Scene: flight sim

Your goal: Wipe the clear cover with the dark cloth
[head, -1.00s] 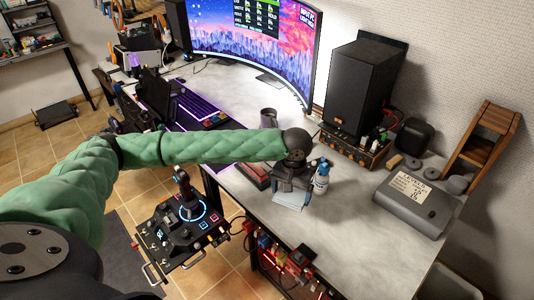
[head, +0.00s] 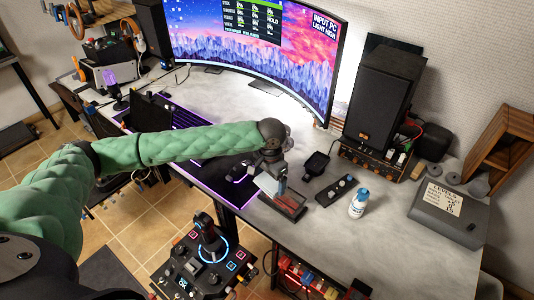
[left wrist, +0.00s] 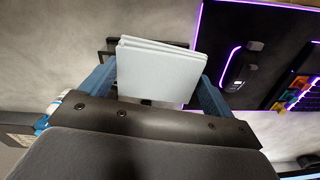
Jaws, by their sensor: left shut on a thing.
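My left gripper (head: 272,180) is shut on a folded cloth, which looks pale blue-grey rather than dark. In the left wrist view the cloth (left wrist: 158,72) stands flat and layered between the blue fingers. In the head view the cloth (head: 266,184) hangs just above, or on, a low dark-framed box (head: 291,208) with a reddish inside, near the desk's front edge. The box may carry the clear cover, but I cannot make the cover out surely. Contact is unclear. No other cloth shows. My right gripper is not in view.
A white and blue bottle (head: 358,203) and a dark knobbed panel (head: 337,190) stand right of the box. A grey labelled case (head: 450,214) lies farther right. A keyboard (head: 182,115) is to the left. A joystick panel (head: 207,258) sits below the desk edge.

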